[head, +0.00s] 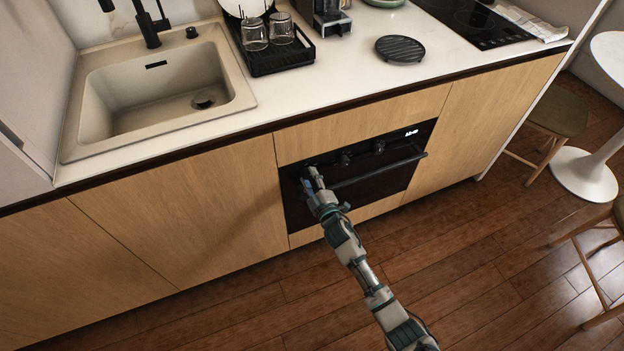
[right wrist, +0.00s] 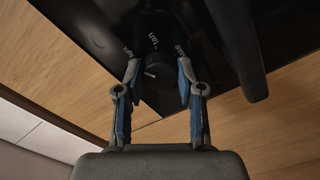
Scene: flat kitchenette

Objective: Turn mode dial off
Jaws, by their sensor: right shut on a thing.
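The black built-in oven (head: 408,170) is set in the wooden cabinet front under the counter. My right gripper (head: 311,176) reaches the left end of its control panel. In the right wrist view, the round dark mode dial (right wrist: 158,70) sits between the two blue-padded fingertips of that gripper (right wrist: 159,72), which is shut on it. White lettering, partly readable as "fan", surrounds the dial. A light mark shows on the dial's face, but its exact setting is unclear. In the head view the gripper hides this dial. My left gripper is not in view.
Two more knobs (head: 345,158) (head: 379,147) sit to the right on the panel, near a lit clock (head: 412,133). The oven handle (head: 380,171) runs below them, close to my gripper. A stool (head: 558,110) stands right. The wooden floor in front is clear.

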